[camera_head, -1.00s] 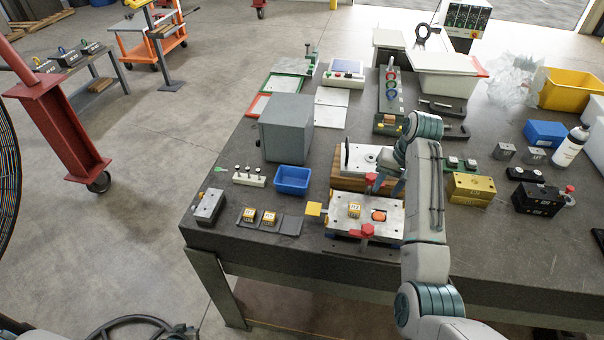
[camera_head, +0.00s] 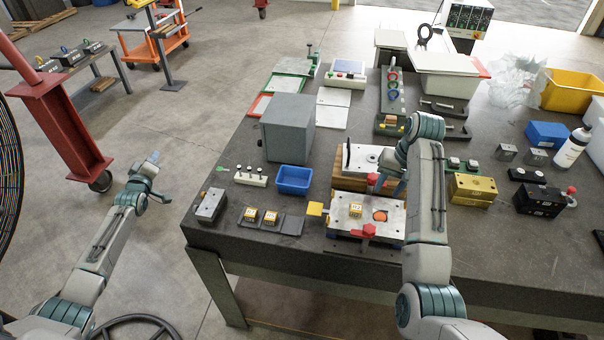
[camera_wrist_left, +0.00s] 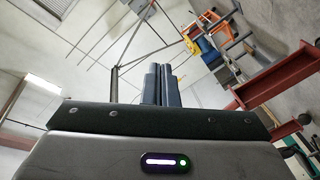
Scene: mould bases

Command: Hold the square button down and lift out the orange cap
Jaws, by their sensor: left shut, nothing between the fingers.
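The orange cap (camera_head: 380,216) sits in the right part of a pale mould plate (camera_head: 340,225) near the table's front edge. My left gripper (camera_head: 153,158) is shut and empty, over the floor left of the table, well apart from the plate. Its closed fingers also show in the left wrist view (camera_wrist_left: 162,85). My right gripper (camera_head: 396,190) is just above and right of the cap, partly hidden by its own arm; its jaws are unclear.
A labelled yellow block (camera_head: 356,210) sits on the plate. Left of it are a blue bin (camera_head: 294,180), a grey box (camera_head: 288,128) and small yellow blocks (camera_head: 271,216). A brass block (camera_head: 471,189) lies right.

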